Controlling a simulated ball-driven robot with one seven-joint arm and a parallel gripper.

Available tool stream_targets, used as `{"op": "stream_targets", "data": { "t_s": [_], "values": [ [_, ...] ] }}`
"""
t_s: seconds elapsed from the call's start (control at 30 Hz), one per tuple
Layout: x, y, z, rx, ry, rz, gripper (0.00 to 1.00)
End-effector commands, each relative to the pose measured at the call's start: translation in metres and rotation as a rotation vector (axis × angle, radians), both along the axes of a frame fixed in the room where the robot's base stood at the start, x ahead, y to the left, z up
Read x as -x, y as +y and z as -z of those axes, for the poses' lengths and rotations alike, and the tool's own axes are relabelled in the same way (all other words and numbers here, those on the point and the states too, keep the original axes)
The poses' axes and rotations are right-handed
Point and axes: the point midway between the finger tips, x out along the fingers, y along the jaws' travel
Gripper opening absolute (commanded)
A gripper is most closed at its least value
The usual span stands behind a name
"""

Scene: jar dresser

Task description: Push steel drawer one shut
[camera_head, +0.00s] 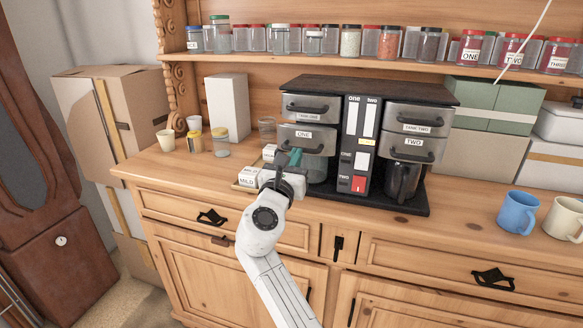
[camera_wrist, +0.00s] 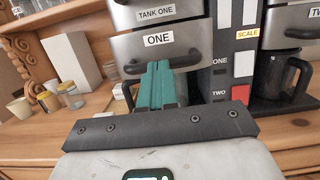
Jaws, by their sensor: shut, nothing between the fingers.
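The steel drawer one (camera_head: 303,135), with a "ONE" label and a dark bar handle, is in the left column of the coffee machine, below the tank one drawer (camera_head: 311,106). Its front also fills the upper middle of the wrist view (camera_wrist: 181,45). My gripper (camera_head: 291,157) is in front of the drawer's lower left part. Its green fingers are shut together with nothing between them, and in the wrist view (camera_wrist: 157,68) their tips overlap the drawer's handle area. I cannot tell whether the fingertips touch the drawer or exactly how far it stands out.
Drawer two (camera_head: 414,147) and a dark jug (camera_head: 402,182) are on the machine's right side. A small tray (camera_head: 245,178) with labelled white boxes lies left of my gripper. Jars and cups stand further left. Blue (camera_head: 517,212) and cream (camera_head: 565,218) mugs stand at right.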

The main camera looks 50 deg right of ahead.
Motion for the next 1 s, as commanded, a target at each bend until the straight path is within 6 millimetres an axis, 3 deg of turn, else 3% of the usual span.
{"op": "stream_targets", "data": {
  "t_s": [0.1,0.3,1.0],
  "values": [
    [-0.007,-0.023,-0.001,0.0,0.0,0.005,0.0],
    [-0.013,-0.04,0.0,0.0,-0.001,0.003,0.0],
    [-0.015,-0.044,0.001,-0.001,-0.002,0.0,0.0]
  ]
}}
